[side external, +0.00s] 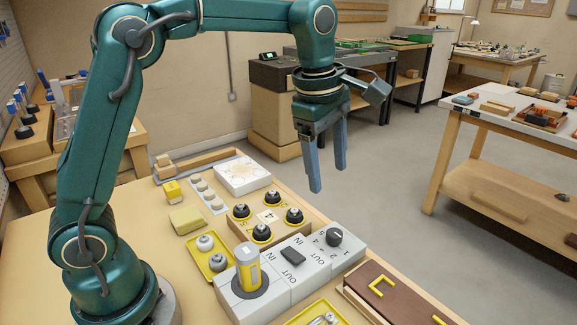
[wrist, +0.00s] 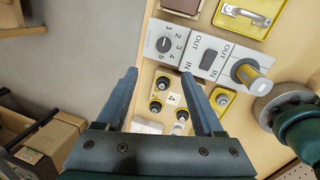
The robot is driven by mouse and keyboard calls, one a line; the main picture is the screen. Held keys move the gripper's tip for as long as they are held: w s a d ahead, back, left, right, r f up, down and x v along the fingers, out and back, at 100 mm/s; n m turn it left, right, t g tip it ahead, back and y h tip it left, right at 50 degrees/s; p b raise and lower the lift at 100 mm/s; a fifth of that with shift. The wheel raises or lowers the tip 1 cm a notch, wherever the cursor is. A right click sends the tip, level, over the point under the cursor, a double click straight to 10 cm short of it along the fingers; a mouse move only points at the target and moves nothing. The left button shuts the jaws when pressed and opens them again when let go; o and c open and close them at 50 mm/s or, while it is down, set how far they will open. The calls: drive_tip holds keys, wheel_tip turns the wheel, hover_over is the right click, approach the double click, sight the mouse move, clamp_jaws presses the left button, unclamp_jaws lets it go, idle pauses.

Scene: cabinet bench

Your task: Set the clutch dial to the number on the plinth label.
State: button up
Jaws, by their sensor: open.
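The clutch dial (side external: 334,237) is a dark round knob on the far end of a light grey panel, with numbers printed around one side. It also shows in the wrist view (wrist: 165,44), with numbers 1 to 5 beside it; its pointer setting is too small to read surely. The plinth label (side external: 268,216) is a pale square reading 4, among black knobs with yellow rings; it also shows in the wrist view (wrist: 174,99). My gripper (side external: 328,178) is open and empty, pointing down in the air above the bench, apart from the dial and plinth.
On the grey panel, a dark rocker (side external: 292,255) and a yellow-topped cylinder (side external: 247,266) stand beside the dial. A yellow tray (side external: 207,254) with grey knobs lies left. A brown board (side external: 390,295) lies right of the panel. A white plate (side external: 242,174) lies behind the plinth.

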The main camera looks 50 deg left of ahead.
drive_tip(key=g, duration=0.2)
hover_over(335, 232)
drive_tip(key=shift+n, duration=0.3)
drive_tip(key=f, duration=0.6)
drive_tip(key=shift+w+a+f, duration=0.1)
drive_tip(key=shift+w+f, duration=0.1)
drive_tip(key=f, duration=0.7)
drive_tip(key=shift+s+f, duration=0.15)
drive_tip(key=shift+s, duration=0.05)
clamp_jaws()
